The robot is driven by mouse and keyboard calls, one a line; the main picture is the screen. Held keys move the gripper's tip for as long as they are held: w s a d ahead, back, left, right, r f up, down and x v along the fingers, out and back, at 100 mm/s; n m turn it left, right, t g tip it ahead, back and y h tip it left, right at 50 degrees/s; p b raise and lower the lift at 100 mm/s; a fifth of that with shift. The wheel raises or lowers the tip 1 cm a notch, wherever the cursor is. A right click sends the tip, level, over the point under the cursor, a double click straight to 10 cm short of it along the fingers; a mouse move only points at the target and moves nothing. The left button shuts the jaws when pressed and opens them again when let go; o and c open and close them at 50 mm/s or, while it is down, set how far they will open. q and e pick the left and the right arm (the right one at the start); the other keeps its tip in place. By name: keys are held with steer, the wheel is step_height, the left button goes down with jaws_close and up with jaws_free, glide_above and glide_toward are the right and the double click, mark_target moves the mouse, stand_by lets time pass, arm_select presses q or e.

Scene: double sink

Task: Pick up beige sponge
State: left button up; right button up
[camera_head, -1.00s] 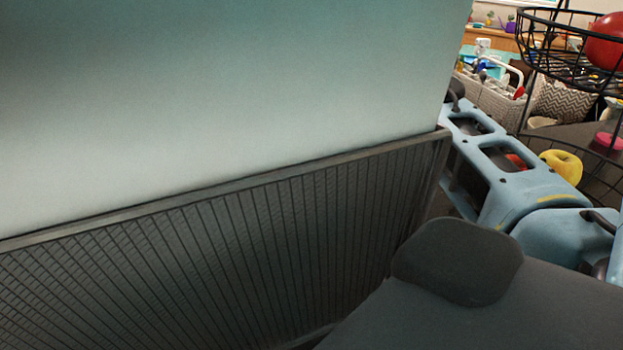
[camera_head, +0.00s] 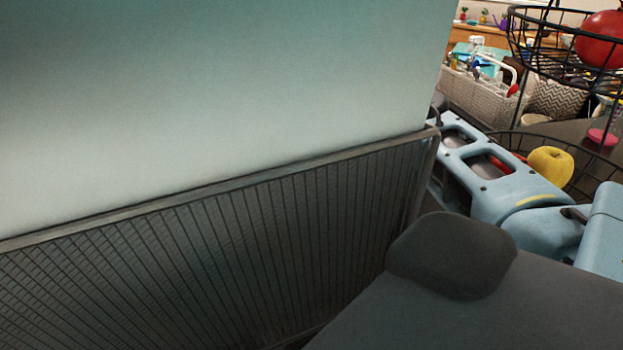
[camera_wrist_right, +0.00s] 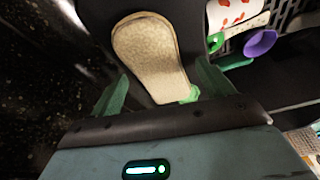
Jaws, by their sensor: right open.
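The beige sponge (camera_wrist_right: 148,52) is long and rounded, with a darker edge, in the upper middle of the right wrist view. A small green piece shows at its lower end. My right gripper (camera_wrist_right: 163,82) has its two green fingers spread apart, one on each side of the sponge's lower part. The sponge appears unclamped; I cannot tell whether a finger touches it. In the head view my light blue right arm reaches away behind a panel, and its fingers and the sponge are not visible there. My left gripper is in neither current view.
A large pale panel with dark mesh (camera_head: 250,240) blocks much of the head view. A black wire basket (camera_head: 515,45) holds a red fruit (camera_head: 603,40); a yellow apple (camera_head: 550,166) is lower. A grey woven basket (camera_head: 475,92) stands behind. A purple cup (camera_wrist_right: 260,43) is near the sponge.

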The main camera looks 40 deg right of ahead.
steer(key=c, duration=1.1)
steer(key=shift+o, duration=0.2)
steer(key=shift+r, duration=0.2)
step_height(320, 180, up, 28)
steer(key=shift+f, duration=0.15)
